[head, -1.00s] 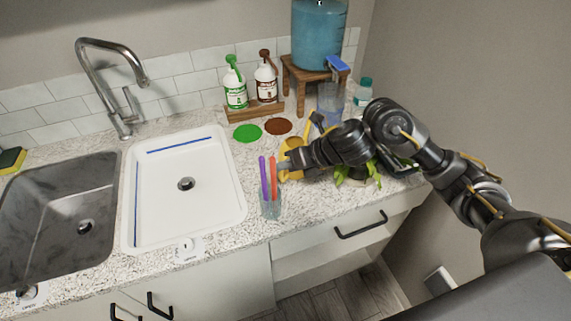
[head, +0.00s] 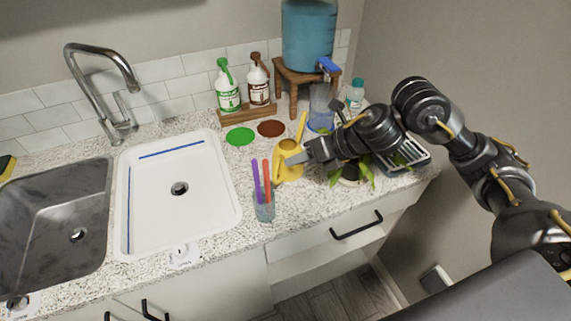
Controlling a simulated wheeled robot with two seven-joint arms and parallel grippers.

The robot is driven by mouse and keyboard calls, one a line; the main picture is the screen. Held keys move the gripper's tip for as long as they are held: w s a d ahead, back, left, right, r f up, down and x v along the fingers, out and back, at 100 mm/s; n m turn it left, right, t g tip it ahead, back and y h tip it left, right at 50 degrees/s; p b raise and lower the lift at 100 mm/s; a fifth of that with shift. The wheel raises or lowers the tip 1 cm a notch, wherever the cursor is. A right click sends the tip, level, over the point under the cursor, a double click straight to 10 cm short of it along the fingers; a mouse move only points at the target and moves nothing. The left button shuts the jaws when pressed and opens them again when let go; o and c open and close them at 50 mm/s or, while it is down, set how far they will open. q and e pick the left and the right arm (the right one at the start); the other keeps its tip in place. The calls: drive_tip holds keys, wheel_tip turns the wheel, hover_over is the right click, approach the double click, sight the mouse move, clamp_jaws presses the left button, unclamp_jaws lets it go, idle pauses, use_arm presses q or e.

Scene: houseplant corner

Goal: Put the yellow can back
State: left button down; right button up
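The yellow can (head: 287,171), a small watering can with a long spout, is on the counter right of the white basin, behind the cup of pens. My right gripper (head: 291,160) reaches in from the right, with its fingertips at the can's body and covering part of it. Whether the fingers are closed on the can or only beside it cannot be made out, nor whether the can touches the counter. My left gripper is not in view.
A glass with purple and orange pens (head: 264,207) stands close in front. A green disc (head: 240,137) and a brown disc (head: 271,128) lie behind, before two bottles on a wooden stand (head: 247,114). A leafy plant (head: 366,175) is below my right forearm.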

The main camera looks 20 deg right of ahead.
drive_tip(key=shift+v, duration=2.25)
